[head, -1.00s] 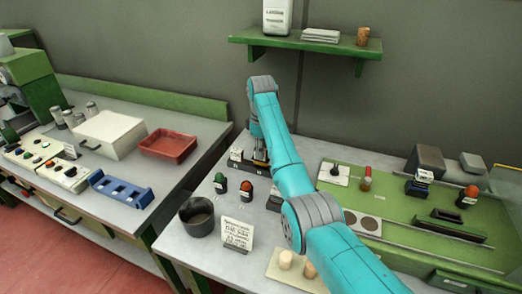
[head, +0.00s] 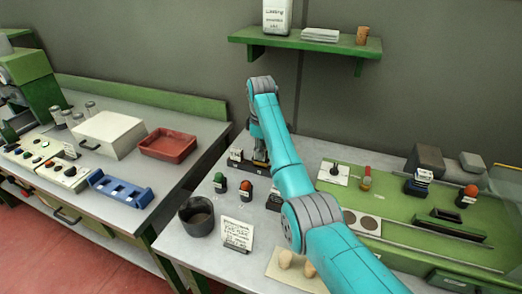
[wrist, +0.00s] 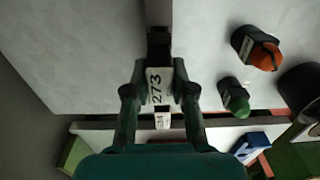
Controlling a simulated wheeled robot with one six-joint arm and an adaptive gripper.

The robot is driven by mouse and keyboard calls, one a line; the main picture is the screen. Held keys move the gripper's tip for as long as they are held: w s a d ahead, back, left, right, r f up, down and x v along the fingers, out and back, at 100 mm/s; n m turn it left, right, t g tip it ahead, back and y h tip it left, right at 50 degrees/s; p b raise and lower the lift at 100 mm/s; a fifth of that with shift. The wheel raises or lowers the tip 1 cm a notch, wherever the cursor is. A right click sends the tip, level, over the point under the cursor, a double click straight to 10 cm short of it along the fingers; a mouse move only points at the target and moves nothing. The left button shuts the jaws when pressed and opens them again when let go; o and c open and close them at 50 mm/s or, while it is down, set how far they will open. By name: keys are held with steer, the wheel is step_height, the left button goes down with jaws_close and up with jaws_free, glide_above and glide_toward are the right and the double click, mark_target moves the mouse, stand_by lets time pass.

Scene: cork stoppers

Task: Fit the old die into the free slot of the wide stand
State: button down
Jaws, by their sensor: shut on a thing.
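My gripper (wrist: 160,88) is shut on a small dark piece with a white label reading about 273 (wrist: 155,86), which seems to be the old die. In the head view, my gripper (head: 260,158) is low at the back left of the right-hand table. A dark stand (head: 234,163) with a white label is right beside it and looks like the wide stand. In the wrist view, its dark end (wrist: 158,45) shows beyond the fingers and a second white label (wrist: 162,121) below them. The slot is hidden; I cannot tell whether the piece is inside it.
A green-topped stamp (head: 220,182) and an orange-topped one (head: 246,189) stand close by. A dark cup (head: 197,215) and a sign (head: 237,234) are nearer the front. A blue rack (head: 121,187) lies on the left table. My arm hides the table's middle.

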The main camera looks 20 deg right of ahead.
steer(key=shift+f, duration=1.4)
stand_by(1.4)
steer(key=c, duration=0.9)
jaws_free()
step_height(320, 180, up, 8)
steer(key=shift+f, duration=0.25)
